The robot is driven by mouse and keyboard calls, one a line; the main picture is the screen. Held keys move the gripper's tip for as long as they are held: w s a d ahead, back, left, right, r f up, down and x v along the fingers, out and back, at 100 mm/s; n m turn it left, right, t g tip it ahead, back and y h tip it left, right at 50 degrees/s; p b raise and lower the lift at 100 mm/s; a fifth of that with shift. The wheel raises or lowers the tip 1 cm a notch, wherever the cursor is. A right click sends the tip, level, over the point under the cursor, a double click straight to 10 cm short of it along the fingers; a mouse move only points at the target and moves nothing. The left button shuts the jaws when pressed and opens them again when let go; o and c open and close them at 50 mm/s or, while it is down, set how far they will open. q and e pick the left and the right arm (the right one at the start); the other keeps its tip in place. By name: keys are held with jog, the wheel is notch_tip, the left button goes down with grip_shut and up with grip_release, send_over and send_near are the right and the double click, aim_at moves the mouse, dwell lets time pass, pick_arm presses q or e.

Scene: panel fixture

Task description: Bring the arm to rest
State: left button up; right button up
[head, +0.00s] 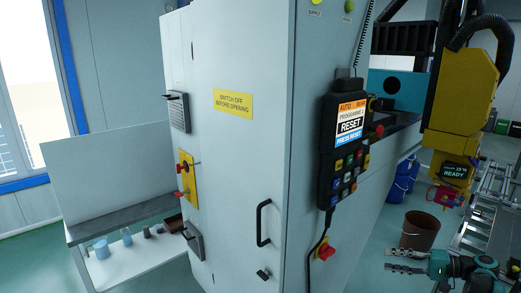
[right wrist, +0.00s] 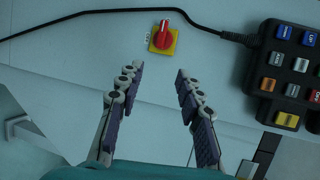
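My right gripper (head: 398,260) comes in from the right, low in the head view. It is to the right of the grey cabinet (head: 240,160) and apart from it. In the right wrist view my right gripper (right wrist: 159,74) has its two purple-padded fingers spread, with nothing between them. A red rotary switch on a yellow plate (right wrist: 163,38) shows beyond the fingertips; it is also on the cabinet side in the head view (head: 325,250). My left gripper is in neither view.
A black keypad pendant (head: 343,150) hangs on the cabinet; its screen reads RESET. Its cable hangs down beside the switch. A brown bucket (head: 422,232) stands on the floor by my right gripper. A yellow machine (head: 460,95) and a metal conveyor (head: 478,225) are at right. A door handle (head: 260,222) sticks out.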

jog(key=s+a+r+g+h, duration=0.1)
jog(key=s+a+r+h, duration=0.15)
jog(key=a, duration=0.75)
jog(key=s+a+r+g+h, duration=0.15)
jog(key=s+a+h, duration=0.25)
jog(key=a, duration=0.5)
jog(key=s+a+f+n+t+h, duration=0.1)
jog(key=s+a+f+n+h, duration=0.2)
jog(key=s, duration=0.7)
jog(key=s+a+f+n+t+h, duration=0.1)
jog(key=s+a+f+n+h, duration=0.2)
jog(key=s, duration=0.8)
jog(key=shift+s+a+f+h, duration=0.3)
jog(key=shift+f+h, duration=0.2)
jog(key=shift+h, duration=0.15)
